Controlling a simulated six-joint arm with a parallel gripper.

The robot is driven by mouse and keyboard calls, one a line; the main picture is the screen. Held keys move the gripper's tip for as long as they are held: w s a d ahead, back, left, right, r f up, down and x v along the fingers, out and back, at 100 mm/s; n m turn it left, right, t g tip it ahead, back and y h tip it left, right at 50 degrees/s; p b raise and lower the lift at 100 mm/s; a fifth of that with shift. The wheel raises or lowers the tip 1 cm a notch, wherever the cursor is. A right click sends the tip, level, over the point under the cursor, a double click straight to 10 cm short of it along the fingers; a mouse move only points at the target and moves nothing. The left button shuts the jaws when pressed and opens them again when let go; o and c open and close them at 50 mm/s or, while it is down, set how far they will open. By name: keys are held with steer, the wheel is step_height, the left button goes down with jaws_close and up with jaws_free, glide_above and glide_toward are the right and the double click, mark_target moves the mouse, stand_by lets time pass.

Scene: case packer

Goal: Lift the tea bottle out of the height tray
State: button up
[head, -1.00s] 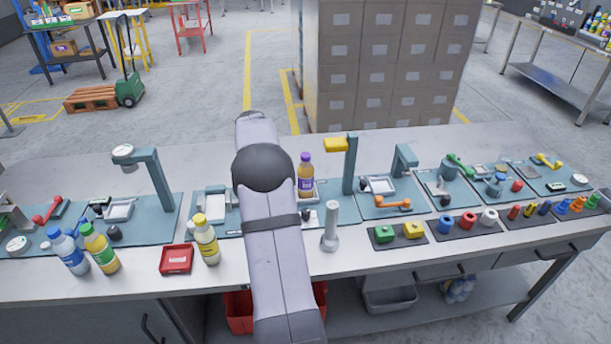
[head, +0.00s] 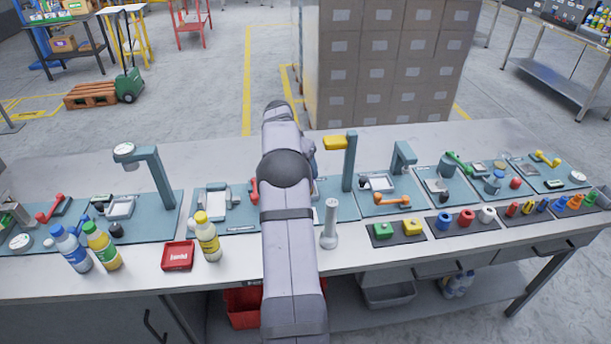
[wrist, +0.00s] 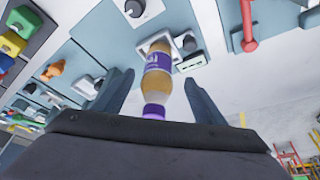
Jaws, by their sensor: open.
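The tea bottle (wrist: 158,63), amber with a purple label and purple cap, stands in the white height tray (wrist: 146,43) in the wrist view. My gripper (wrist: 160,79) is open, with one finger on each side of the bottle. The cap end is nearest my palm, and gaps show between the fingers and the bottle. In the head view my arm covers the bottle and most of the tray.
A yellow-topped post (head: 349,165) stands right of my arm, and a grey upright cylinder (head: 330,225) stands in front of it. A yellow bottle (head: 207,238) and a red tray (head: 178,256) are to the left. In the wrist view a small display box (wrist: 192,63) sits close to the bottle.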

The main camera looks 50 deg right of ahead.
steer(key=shift+d+f, duration=0.1)
steer(key=p+x, duration=0.2)
steer(key=x, duration=0.1)
steer(key=shift+s+d+p, duration=0.15)
steer(key=shift+d+p, duration=0.1)
steer(key=shift+p, duration=0.1)
steer(key=shift+x, duration=0.85)
steer(key=shift+a, duration=0.1)
steer(key=shift+c, duration=0.4)
steer(key=c, duration=1.3)
steer(key=shift+r, duration=0.5)
step_height(320, 180, up, 15)
steer(key=shift+r+p, duration=0.1)
steer(key=shift+p, duration=0.5)
steer(key=shift+r+p, duration=0.85)
steer(key=shift+r, duration=0.05)
